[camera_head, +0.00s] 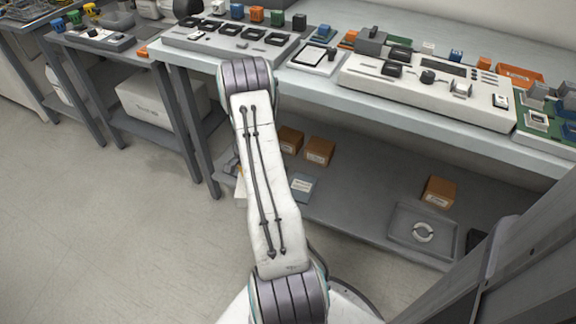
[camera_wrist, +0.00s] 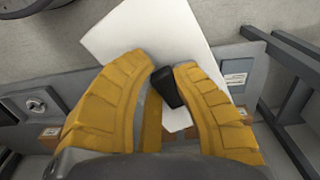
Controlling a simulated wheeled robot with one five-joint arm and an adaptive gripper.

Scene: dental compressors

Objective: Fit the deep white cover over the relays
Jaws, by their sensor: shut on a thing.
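My gripper (camera_wrist: 165,80) hangs behind my raised arm in the head view, where it is nearly all hidden. In the wrist view its yellow fingers are shut on a black knob-like piece (camera_wrist: 167,92). A broad white plate, seemingly the white cover (camera_wrist: 145,35), lies turned at an angle beyond the fingertips; the fingers hide part of it. A small white corner of it (camera_head: 240,191) seems to show left of my arm. On the bench, a long pale unit (camera_head: 400,95) carries dark block-like parts (camera_head: 392,69). I cannot tell which parts are the relays.
The bench's front edge (camera_head: 400,125) runs across behind my arm. A grey tray unit (camera_head: 225,46) and a framed white pad (camera_head: 314,58) stand left of the pale unit. Brown boxes (camera_head: 320,151) and a tray with a ring (camera_head: 395,226) are on the lower shelf. Floor at left is clear.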

